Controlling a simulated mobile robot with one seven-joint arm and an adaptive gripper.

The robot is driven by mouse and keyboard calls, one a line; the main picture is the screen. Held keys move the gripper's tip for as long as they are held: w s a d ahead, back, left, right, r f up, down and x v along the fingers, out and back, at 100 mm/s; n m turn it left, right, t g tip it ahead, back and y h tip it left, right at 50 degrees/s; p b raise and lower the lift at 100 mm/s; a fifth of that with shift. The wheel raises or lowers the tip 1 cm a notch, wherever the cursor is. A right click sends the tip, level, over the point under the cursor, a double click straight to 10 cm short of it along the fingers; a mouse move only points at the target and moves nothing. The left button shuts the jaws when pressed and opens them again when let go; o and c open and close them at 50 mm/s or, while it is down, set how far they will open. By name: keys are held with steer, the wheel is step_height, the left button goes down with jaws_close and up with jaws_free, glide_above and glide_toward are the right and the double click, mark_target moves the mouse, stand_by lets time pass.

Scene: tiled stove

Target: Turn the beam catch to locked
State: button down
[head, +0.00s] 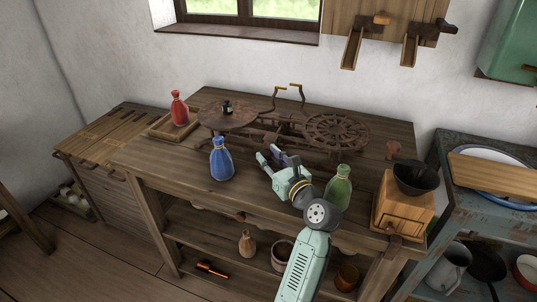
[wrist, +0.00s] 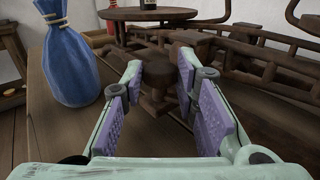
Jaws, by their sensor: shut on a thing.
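My gripper (head: 274,158) reaches over the table at the front of the dark brown balance scale (head: 290,139). In the wrist view my gripper (wrist: 159,70) has its purple-padded fingers closed on both sides of a brown wooden knob, which looks like the beam catch (wrist: 157,76). The catch's lower part and its position marks cannot be made out. In the head view my fingers hide the catch. The scale has a round pan (head: 215,118) at left with a small dark object (head: 227,107) on it, and a spoked round part (head: 338,132) at right.
A blue sack-like bottle (head: 221,160) stands close left of my gripper; it also shows in the wrist view (wrist: 68,60). A green one (head: 341,187) stands close right. A red one (head: 179,110) stands in a tray at back left. A coffee grinder (head: 402,205) stands at right.

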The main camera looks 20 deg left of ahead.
stand_by(0.5)
steer(key=c, duration=1.3)
jaws_free()
steer(key=shift+d, duration=0.1)
steer(key=shift+f, duration=0.1)
